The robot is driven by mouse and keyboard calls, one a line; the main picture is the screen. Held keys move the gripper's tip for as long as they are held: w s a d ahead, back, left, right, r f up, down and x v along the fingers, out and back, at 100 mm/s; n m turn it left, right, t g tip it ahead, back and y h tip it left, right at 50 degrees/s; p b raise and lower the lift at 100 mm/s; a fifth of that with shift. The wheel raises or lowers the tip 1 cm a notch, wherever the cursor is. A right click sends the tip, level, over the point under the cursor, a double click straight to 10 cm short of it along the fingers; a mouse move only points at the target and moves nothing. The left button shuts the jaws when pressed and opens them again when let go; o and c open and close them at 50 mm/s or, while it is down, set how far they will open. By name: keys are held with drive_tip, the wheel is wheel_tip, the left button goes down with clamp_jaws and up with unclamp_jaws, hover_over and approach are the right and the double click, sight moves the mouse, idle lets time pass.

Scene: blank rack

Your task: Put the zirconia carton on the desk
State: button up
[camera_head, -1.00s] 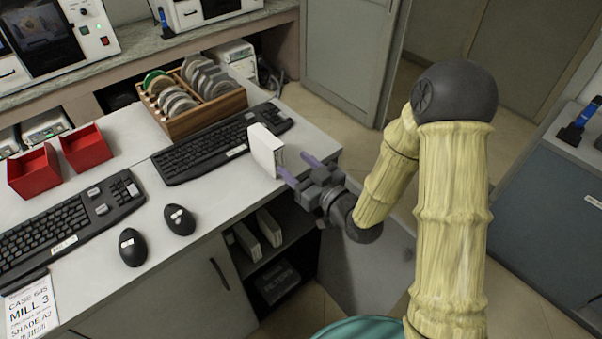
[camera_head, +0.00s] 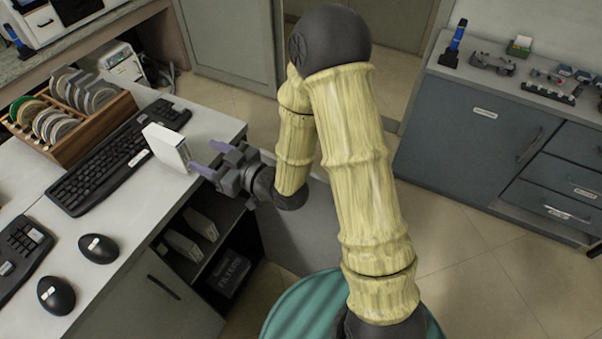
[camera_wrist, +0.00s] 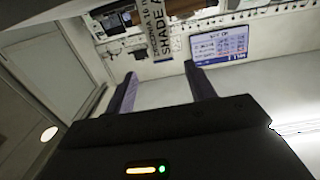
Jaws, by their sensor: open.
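A white carton (camera_head: 168,147) stands upright on the light desk top (camera_head: 212,128), near its right edge and beside a black keyboard. Its print is too small to read in the head view. My gripper (camera_head: 203,156) is open and empty just right of the carton, its purple fingers pointing towards it. The near finger's tip appears close to the carton; I cannot tell if they touch. In the wrist view the two fingers (camera_wrist: 163,84) are spread apart. Rotated print (camera_wrist: 155,38) beyond them seems to read zirconia and shade; I cannot tell whether it is on the carton.
A wooden rack of discs (camera_head: 95,128) and keyboards (camera_head: 115,165) occupy the desk, with two black mice (camera_head: 98,248) at the front. Light cartons (camera_head: 184,247) and a dark box (camera_head: 229,274) sit on shelves below. A blue-grey cabinet (camera_head: 475,135) stands right.

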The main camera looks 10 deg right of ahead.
drive_tip(key=d+f+m+g+h, duration=0.35)
drive_tip(key=d+h, duration=0.75)
drive_tip(key=d, duration=0.5)
drive_tip(key=s+d+r+m+g+h, duration=0.2)
drive_tip(key=s+d+m+g, duration=0.3)
drive_tip(key=s, duration=0.8)
drive_tip(key=d+m, duration=0.1)
drive_tip(key=d, duration=0.1)
drive_tip(key=shift+d, duration=0.4)
